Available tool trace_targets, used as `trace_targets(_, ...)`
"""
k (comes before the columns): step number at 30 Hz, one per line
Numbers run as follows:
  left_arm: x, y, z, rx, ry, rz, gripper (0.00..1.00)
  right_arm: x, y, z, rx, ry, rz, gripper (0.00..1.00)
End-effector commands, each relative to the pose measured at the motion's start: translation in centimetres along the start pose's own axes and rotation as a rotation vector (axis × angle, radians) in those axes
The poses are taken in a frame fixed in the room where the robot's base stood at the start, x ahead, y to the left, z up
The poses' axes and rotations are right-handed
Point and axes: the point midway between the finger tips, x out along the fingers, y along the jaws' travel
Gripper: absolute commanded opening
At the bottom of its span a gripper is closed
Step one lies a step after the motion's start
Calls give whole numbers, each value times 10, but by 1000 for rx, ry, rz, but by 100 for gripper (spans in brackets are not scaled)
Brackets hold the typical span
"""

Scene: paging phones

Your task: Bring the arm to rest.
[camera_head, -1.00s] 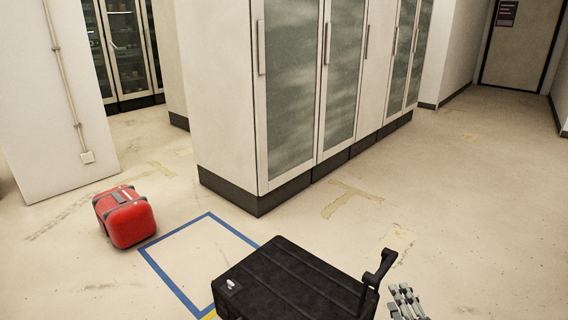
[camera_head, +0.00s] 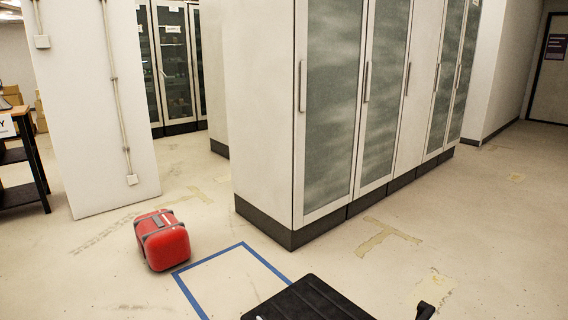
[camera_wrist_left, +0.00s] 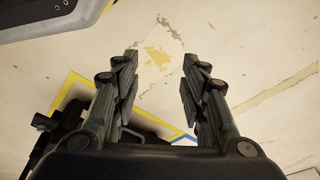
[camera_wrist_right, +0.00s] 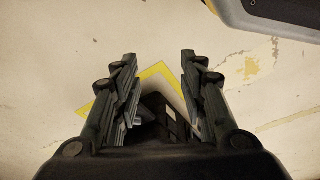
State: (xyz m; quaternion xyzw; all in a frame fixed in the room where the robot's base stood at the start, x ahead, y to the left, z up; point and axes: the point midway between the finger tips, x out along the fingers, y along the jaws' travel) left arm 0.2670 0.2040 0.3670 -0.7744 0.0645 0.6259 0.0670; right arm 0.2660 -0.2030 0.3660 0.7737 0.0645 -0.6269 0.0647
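My left gripper (camera_wrist_left: 159,80) shows in the left wrist view with its two fingers spread apart. Only bare floor shows between its fingertips. My right gripper (camera_wrist_right: 160,80) shows in the right wrist view, also with fingers spread. Beyond its fingers are yellow floor tape (camera_wrist_right: 158,71) and a dark object (camera_wrist_right: 155,105) that I cannot identify; it does not appear gripped. Neither gripper shows in the head view.
A black case (camera_head: 308,301) is cut off at the head view's bottom edge. A red case (camera_head: 162,240) stands on the floor beside a blue tape outline (camera_head: 217,256). Tall cabinets (camera_head: 262,110) stand behind. A dark table (camera_head: 22,160) is at far left. Floor at right is clear.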

Motion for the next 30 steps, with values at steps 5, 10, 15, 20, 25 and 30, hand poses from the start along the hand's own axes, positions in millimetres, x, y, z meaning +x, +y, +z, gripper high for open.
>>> trace_targets(5, 8, 2, 38, 7, -39, 4, 40, 8, -2, 37, -8, -38, -3, 39)
trace_targets(10, 14, 4, 88, 15, -71, 8, 40, 14, -3, 88, -17, -69, -6, 39)
trace_targets(15, 8, 4, 140, 22, -99, 10, 40, 9, -3, 140, -25, -98, -8, 39)
trace_targets(20, 2, 3, 173, 27, -113, 11, 40, 2, -2, 172, -30, -111, -9, 39)
trace_targets(25, 1, 3, 185, 29, -118, 11, 40, 1, -2, 184, -32, -116, -9, 39)
trace_targets(30, 2, 3, 186, 29, -118, 11, 40, 2, -2, 185, -32, -116, -9, 39)
